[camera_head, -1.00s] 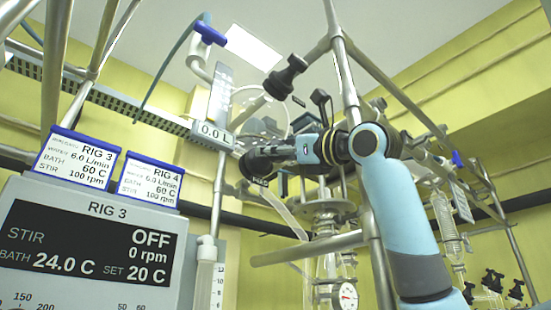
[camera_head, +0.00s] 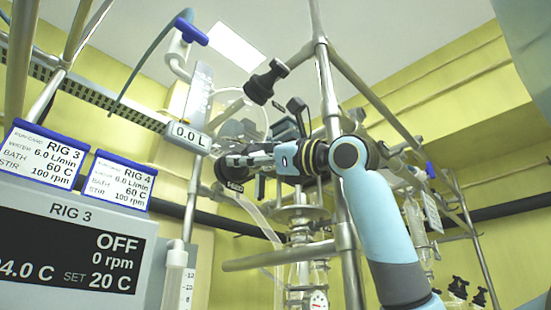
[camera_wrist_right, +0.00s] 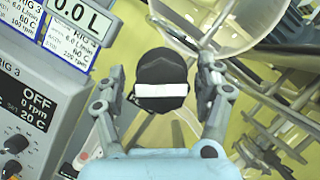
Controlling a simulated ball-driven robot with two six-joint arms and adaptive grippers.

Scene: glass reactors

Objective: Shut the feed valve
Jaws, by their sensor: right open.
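A black valve knob with a white bar across its face (camera_wrist_right: 162,82) shows in the right wrist view; I read no label on it. My right gripper (camera_wrist_right: 160,72) is open, with one finger on each side of the knob. Gaps show between the knob and both fingers. In the head view my right gripper (camera_head: 230,170) reaches left from the arm, below and right of the 0.0 L display; its fingers partly blend with dark parts there. My left gripper is not in view.
A metal post (camera_head: 329,100) stands close by my right arm. Another black knob (camera_head: 265,82) sits above the gripper. The 0.0 L display (camera_head: 190,137) and a blue handle (camera_head: 190,32) are at upper left. The RIG 3 control box (camera_head: 70,245) is at lower left.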

